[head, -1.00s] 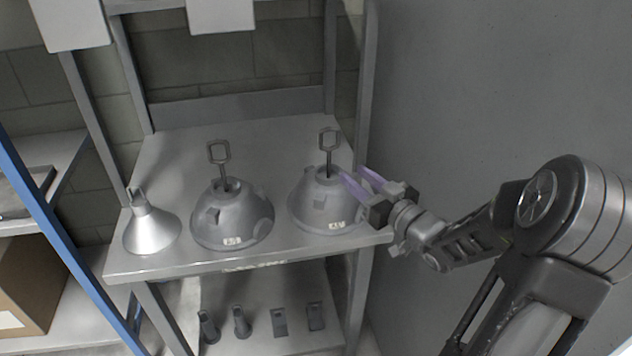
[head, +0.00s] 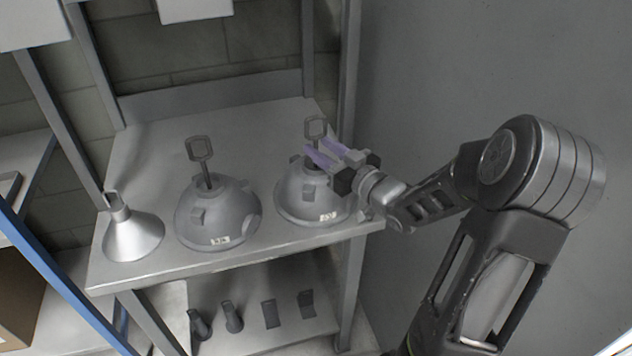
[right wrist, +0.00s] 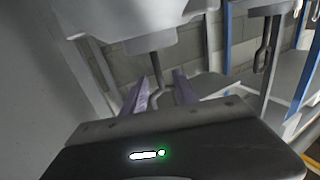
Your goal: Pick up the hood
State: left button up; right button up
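Three hoods stand in a row on the metal shelf top (head: 150,165): a small shiny cone (head: 133,238), a grey dome in the middle (head: 225,205) and a grey dome at the right (head: 295,197). Both domes have an upright stem with a loop. My right gripper (head: 308,156) is open at the right dome's stem, below its loop (head: 316,126). In the right wrist view, which looks upside down, the stem (right wrist: 156,70) shows between the two purple fingers (right wrist: 160,92), with the hood (right wrist: 150,22) above. Contact cannot be told. My left gripper is not in view.
A shelf post (head: 347,75) stands just behind the right dome, and a grey wall (head: 470,70) is at the right. Several small dark parts (head: 270,313) lie on the lower shelf. A blue post (head: 50,270) is at the left.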

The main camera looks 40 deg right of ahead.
jog(key=w+p, duration=0.1)
jog(key=w, duration=0.4)
jog(key=shift+w+a+f, duration=0.1)
jog(key=shift+a, duration=0.05)
jog(key=shift+c, duration=0.3)
dwell(0.4)
grip_shut()
dwell(1.2)
